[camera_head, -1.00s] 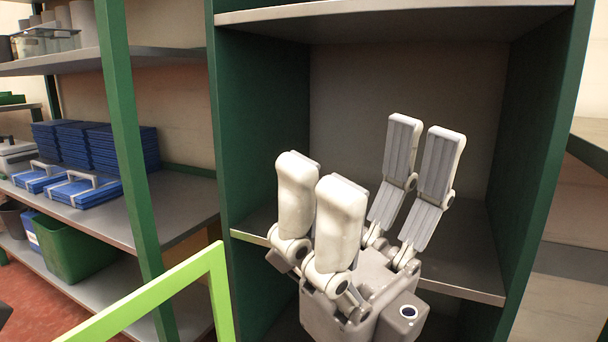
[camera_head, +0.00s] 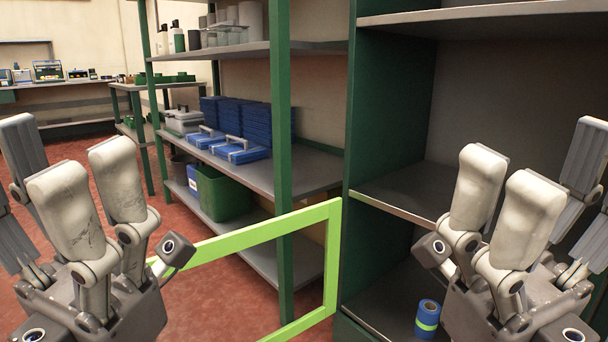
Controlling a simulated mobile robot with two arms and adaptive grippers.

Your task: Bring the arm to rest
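My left gripper (camera_head: 55,180) is at the left edge of the head view, fingers pointing up, spread apart and empty. Part of it is cut off by the picture's edge. My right gripper (camera_head: 535,185) is at the right, also pointing up, with its fingers apart and nothing between them. It is in front of the dark green cabinet (camera_head: 392,100) and hides part of its shelves. Both arms behind the grippers are out of view.
A bright green frame (camera_head: 333,235) stands between my grippers. A blue roll with a green band (camera_head: 427,318) is on the cabinet's bottom shelf. A shelf unit (camera_head: 283,180) holds blue cases (camera_head: 240,150) and a green bin (camera_head: 222,193). Red floor (camera_head: 205,290) is open at centre-left.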

